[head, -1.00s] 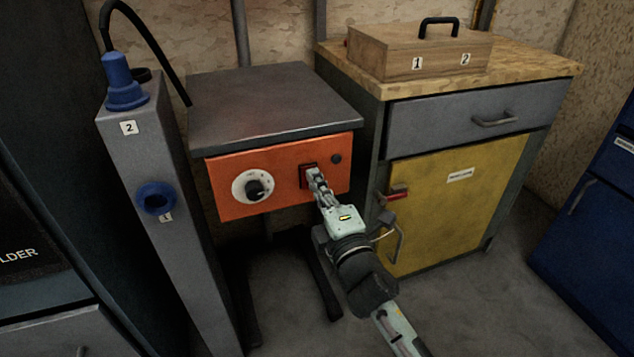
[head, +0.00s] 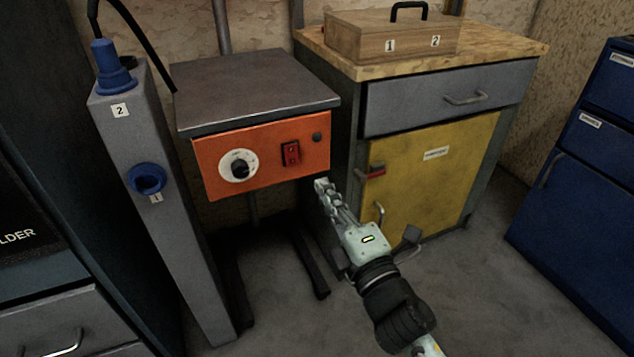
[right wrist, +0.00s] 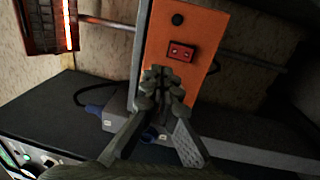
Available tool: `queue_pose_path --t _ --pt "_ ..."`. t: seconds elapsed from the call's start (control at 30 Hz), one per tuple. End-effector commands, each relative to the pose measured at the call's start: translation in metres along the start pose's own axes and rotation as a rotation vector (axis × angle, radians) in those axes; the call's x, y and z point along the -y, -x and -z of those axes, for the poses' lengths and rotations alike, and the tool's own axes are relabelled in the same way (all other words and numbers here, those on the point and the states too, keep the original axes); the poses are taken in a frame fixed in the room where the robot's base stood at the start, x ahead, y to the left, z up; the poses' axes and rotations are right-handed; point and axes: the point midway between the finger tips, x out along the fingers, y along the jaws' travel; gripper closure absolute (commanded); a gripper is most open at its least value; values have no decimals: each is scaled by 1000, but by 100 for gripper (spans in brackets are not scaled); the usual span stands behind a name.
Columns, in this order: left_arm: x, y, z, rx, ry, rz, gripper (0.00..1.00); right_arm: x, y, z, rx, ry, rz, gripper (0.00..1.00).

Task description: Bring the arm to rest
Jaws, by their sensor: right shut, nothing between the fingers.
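My right gripper (head: 324,186) is shut and empty. In the head view it is below and a little right of the red switch (head: 290,153) on the orange panel (head: 215,179), apart from it. In the right wrist view the shut fingers (right wrist: 163,80) point toward the panel (right wrist: 204,22), and the red switch (right wrist: 182,53) shows just beyond the fingertips. A round dial (head: 239,167) is on the panel's left part. My left gripper is not in view.
A grey post (head: 175,230) with blue sockets stands left. A cabinet with a yellow door (head: 430,190) and a wooden box (head: 392,36) on top stands right. Blue drawers (head: 575,190) are at far right. Grey floor (head: 480,290) is clear in front.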

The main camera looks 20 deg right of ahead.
Motion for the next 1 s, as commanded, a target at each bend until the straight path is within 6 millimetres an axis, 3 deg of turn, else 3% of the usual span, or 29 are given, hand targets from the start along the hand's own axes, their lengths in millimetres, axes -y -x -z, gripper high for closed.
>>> queue_pose_path --t 0.53,0.67,0.77,0.87,1.0 --pt "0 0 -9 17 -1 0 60 -1 4 0 0 0 0 100" --pt "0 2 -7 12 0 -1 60 10 4 -8 31 -49 39 100" --pt "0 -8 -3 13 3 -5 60 43 8 -31 123 -189 149 100" --pt "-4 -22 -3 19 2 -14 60 99 25 -60 282 -405 324 100" --pt "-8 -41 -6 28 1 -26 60 185 78 -86 560 -712 597 100"
